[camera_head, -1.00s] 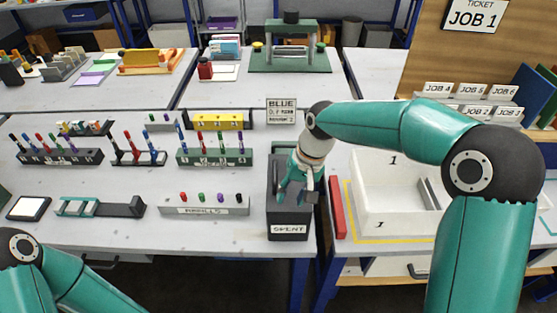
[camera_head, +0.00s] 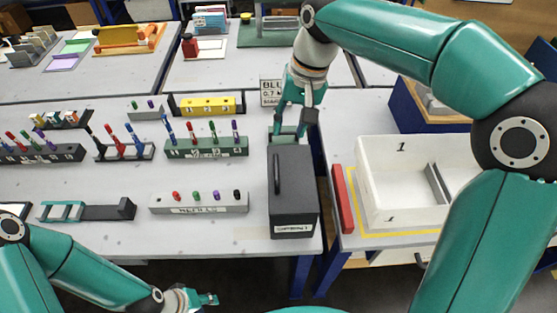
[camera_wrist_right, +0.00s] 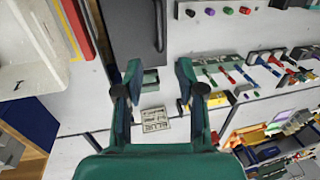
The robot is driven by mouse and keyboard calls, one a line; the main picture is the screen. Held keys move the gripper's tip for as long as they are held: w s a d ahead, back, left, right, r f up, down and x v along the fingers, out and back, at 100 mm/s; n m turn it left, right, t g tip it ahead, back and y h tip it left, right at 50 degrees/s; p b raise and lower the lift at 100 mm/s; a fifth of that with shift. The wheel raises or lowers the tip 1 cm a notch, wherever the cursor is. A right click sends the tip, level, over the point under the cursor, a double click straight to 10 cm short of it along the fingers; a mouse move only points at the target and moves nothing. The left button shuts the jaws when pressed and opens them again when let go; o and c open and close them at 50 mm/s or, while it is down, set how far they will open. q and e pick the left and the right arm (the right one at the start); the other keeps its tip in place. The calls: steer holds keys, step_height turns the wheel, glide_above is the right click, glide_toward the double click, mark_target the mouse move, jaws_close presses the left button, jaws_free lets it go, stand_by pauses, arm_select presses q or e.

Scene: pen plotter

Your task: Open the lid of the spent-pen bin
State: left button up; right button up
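The spent-pen bin (camera_head: 300,205) is a dark grey box with a long bar handle (camera_head: 277,172) on top, near the front edge of the table. A small white label (camera_head: 293,229) shows low on its front. My right gripper (camera_head: 294,130) is at the bin's far end, pointing down, with its fingers apart. In the right wrist view the open fingers (camera_wrist_right: 154,92) are either side of a small green-grey part (camera_wrist_right: 151,80) beyond the dark top; whether this is an opening is unclear. The handle is outside the fingers. My left gripper (camera_head: 196,298) is low, in front of the table.
A placard (camera_head: 271,92) stands behind the bin. A pen rack (camera_head: 207,147) and a grey holder (camera_head: 200,203) stand to its left. A red bar (camera_head: 342,198) and a white tray (camera_head: 400,217) lie to its right. The table's front edge is close.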

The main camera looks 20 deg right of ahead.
mark_target(277, 167)
steer(key=f, duration=0.4)
steer(key=a+f, duration=0.1)
steer(key=f, duration=0.3)
steer(key=a+f+p, duration=0.1)
steer(key=f, duration=0.4)
steer(key=shift+w+a, duration=0.2)
steer(key=shift+w, duration=0.2)
jaws_close()
